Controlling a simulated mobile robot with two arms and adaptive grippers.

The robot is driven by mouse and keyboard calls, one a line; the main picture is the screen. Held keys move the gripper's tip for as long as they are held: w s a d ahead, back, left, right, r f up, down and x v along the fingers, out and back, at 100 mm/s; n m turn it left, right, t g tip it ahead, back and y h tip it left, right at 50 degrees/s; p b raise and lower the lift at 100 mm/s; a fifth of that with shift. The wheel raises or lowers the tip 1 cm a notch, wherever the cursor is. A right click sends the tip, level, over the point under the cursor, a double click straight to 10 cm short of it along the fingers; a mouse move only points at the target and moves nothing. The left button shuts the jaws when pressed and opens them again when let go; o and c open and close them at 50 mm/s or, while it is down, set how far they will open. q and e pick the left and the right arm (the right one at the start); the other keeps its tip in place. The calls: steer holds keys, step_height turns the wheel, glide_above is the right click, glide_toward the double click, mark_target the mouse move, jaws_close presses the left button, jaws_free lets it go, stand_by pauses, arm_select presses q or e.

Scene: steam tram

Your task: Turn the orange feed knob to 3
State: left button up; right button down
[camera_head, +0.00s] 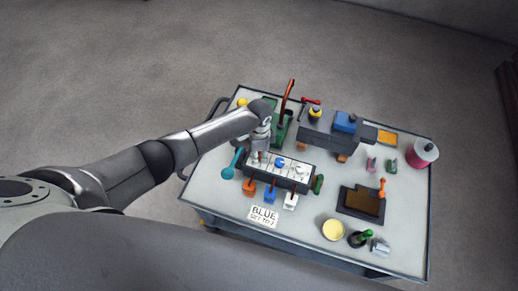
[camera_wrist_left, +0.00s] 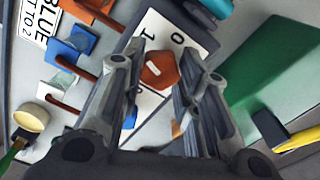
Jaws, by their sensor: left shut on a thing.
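The orange feed knob (camera_wrist_left: 158,70) shows between my left gripper's fingers in the left wrist view. It sits on a white dial plate with a 0 and a 1 visible. My left gripper (camera_wrist_left: 156,62) is shut on it, one finger on each side. A small pale mark shows on the knob, but I cannot tell which number it points to. In the head view my left gripper (camera_head: 256,158) is over the left end of the control panel (camera_head: 290,183) and hides the orange knob. My right gripper is not in view.
A blue knob (camera_head: 280,162) and a white knob (camera_head: 299,168) share the panel. Orange, blue and white levers stand along its front. A teal handle (camera_head: 232,164) is at its left, a green block with a red lever (camera_head: 287,98) behind. A card (camera_head: 263,214) reads "BLUE SET TO 2".

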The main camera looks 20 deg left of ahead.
arm_select(q)
steer(key=n+p, duration=0.3)
steer(key=n, duration=0.2)
steer(key=shift+s+r+n, duration=0.1)
steer(key=shift+n, duration=0.2)
steer(key=n+p, duration=0.2)
steer(key=n, duration=0.3)
steer(key=n+p, duration=0.1)
steer(key=n, duration=0.4)
steer(key=shift+n+p, duration=0.3)
steer(key=shift+n, duration=0.1)
steer(key=n, duration=0.5)
steer(key=shift+p, duration=0.4)
steer(key=o, duration=1)
steer(key=shift+o, duration=0.2)
